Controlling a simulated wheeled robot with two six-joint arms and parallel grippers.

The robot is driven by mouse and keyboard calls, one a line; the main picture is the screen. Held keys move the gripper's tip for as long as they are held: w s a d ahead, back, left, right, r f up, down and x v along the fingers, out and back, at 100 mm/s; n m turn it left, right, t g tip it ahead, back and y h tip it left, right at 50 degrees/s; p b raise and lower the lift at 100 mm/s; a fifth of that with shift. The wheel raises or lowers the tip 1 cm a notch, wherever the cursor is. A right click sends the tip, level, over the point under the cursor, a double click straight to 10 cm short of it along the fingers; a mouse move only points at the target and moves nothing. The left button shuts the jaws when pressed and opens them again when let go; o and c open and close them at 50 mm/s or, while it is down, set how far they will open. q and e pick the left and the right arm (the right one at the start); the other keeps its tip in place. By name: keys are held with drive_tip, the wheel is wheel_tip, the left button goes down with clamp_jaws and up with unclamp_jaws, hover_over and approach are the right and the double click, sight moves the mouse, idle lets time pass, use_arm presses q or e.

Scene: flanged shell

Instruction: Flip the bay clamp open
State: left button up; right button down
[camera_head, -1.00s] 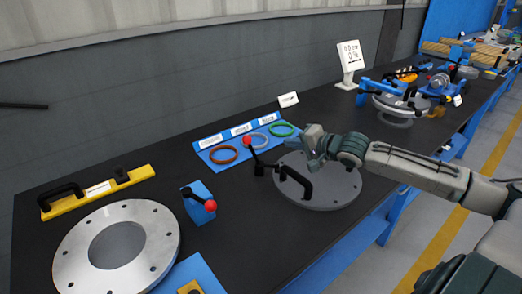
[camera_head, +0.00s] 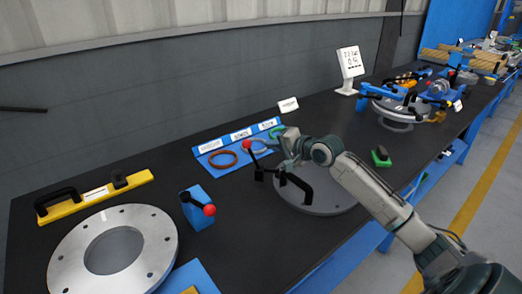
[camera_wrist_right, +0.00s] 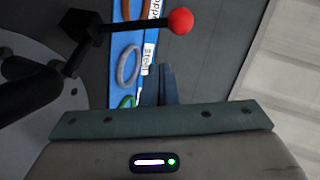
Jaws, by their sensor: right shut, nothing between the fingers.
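A black clamp lever with a red knob (camera_head: 247,145) stands at the left edge of the grey round plate (camera_head: 325,203); the knob also shows in the wrist view (camera_wrist_right: 181,21). A second red-knobbed lever (camera_head: 209,210) sits on a blue block (camera_head: 195,208) further left. I cannot tell for certain which is the bay clamp. My right gripper (camera_head: 283,143) is shut and empty, above the plate's far edge, just right of the first knob and seemingly apart from it. In the wrist view its fingers (camera_wrist_right: 160,85) point toward the ring board. My left gripper is out of view.
A blue board with labels and rings (camera_head: 222,158) lies behind the clamp. A black curved handle (camera_head: 297,188) rises over the plate. A silver flange (camera_head: 113,252) and yellow bar (camera_head: 95,198) are at left. Bare black table lies between the blue block and the plate.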

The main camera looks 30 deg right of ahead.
drive_tip(key=a, duration=0.1)
drive_tip(key=w+a+f, duration=0.1)
drive_tip(key=w+a, duration=0.1)
drive_tip(key=shift+a+f+p, duration=0.15)
drive_tip(key=shift+f+p, duration=0.15)
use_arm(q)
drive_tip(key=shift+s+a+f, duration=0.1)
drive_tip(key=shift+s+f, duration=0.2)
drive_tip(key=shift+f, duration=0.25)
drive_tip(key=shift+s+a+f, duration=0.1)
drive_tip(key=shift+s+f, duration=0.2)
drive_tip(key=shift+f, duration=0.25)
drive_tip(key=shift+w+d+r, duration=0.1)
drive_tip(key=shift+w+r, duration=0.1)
